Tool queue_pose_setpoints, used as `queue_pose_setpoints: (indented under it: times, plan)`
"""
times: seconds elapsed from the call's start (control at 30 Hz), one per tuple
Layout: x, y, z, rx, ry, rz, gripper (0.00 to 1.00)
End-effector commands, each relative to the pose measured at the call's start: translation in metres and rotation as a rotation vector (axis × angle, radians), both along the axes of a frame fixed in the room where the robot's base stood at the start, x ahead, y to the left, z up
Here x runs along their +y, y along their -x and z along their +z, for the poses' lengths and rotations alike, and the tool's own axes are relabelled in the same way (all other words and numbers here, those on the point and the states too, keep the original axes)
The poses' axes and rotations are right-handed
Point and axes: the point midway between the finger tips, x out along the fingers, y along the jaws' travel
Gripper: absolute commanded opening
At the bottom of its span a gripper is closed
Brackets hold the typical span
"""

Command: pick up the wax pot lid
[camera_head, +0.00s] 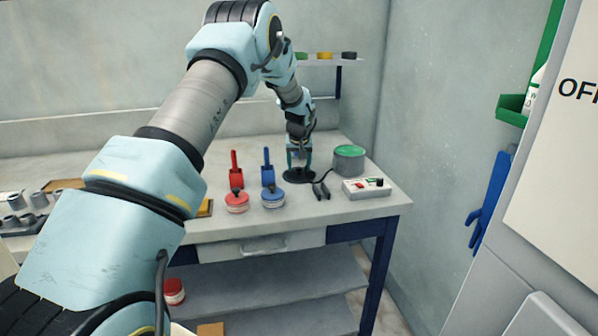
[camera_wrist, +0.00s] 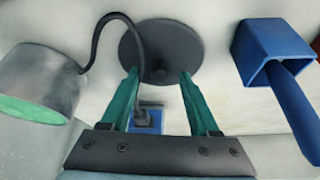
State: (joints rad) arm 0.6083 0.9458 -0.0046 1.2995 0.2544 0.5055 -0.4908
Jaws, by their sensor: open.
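The wax pot lid (camera_head: 298,176) is a flat, dark round disc lying on the workbench, left of the wax pot. The wax pot (camera_head: 348,161) is a grey cylinder with a green top and has no lid on it. In the wrist view the lid (camera_wrist: 190,45) shows a small dark knob (camera_wrist: 160,75) at its middle. My gripper (camera_head: 299,158) is just above the lid, pointing down. In the wrist view my open gripper (camera_wrist: 158,73) has one green finger on each side of the knob, with visible gaps. I cannot tell the exact finger height.
A black cable runs from the wax pot past the lid. A control box (camera_head: 366,188) stands at the bench's right front. Left of the lid are a blue scoop (camera_head: 268,170), a red scoop (camera_head: 235,174), and jars with blue (camera_head: 273,198) and red (camera_head: 237,202) colouring.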

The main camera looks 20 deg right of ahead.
Motion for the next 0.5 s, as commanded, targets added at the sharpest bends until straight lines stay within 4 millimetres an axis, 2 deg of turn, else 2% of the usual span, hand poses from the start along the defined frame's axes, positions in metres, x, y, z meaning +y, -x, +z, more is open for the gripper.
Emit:
queue_pose_setpoints:
  times: [0.27,0.5]
  plan:
    - [-0.0008,-0.0020,-0.0039,-0.002,0.001,0.000,0.62]
    - [-0.0007,-0.0018,-0.0038,-0.001,0.000,0.000,0.37]
